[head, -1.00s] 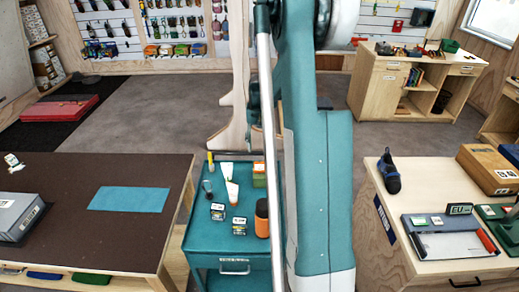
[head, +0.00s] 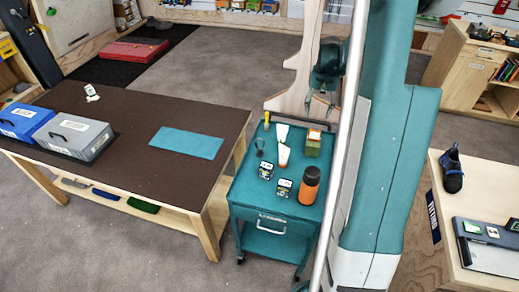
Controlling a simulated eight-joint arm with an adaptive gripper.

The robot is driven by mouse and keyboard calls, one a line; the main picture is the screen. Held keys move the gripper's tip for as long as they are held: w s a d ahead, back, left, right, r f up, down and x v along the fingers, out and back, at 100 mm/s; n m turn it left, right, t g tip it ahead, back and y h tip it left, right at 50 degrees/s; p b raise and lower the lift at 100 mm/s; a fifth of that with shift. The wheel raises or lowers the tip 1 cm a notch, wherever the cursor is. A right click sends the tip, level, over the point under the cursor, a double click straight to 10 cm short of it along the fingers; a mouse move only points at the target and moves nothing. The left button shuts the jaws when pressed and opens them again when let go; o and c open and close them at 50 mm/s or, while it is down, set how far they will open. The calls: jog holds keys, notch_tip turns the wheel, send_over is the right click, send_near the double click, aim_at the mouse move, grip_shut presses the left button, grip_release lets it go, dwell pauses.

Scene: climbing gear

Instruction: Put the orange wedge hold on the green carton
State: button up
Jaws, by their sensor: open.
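The green carton (head: 313,148) stands upright at the back right of the teal trolley top. A small orange piece with a pale patch (head: 314,134) shows on the carton's top; it may be the orange wedge hold, but it is too small to be sure. My gripper (head: 320,107) hangs just above and behind the carton, apart from it. Its fingers are spread, with nothing seen between them. My arm covers the area right of the trolley.
The trolley (head: 247,202) also holds an orange bottle (head: 309,186), a white tube (head: 283,156), small boxes (head: 266,171) and a yellow marker (head: 266,121). A brown table (head: 130,135) with a blue mat (head: 187,142) stands left. A bench with a shoe (head: 452,171) stands right.

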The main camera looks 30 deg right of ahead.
jog(key=s+a+r+n+t, duration=0.1)
jog(key=s+a+r, duration=0.1)
jog(key=a+r, duration=0.5)
jog(key=s+a+r+n+t, duration=0.15)
jog(key=a+r, duration=0.25)
jog(key=a, duration=0.6)
jog(key=s+a+r+n, duration=0.1)
jog(key=s+a+r, duration=0.3)
jog(key=a, duration=0.5)
jog(key=s+a+r+n+t, duration=0.2)
jog(key=s+a+n+t, duration=0.2)
jog(key=s+a, duration=1.3)
jog(key=a+n, duration=0.1)
jog(key=a, duration=0.3)
jog(key=shift+r, duration=0.35)
jog(key=shift+s+t, duration=0.1)
jog(key=shift+t, duration=0.15)
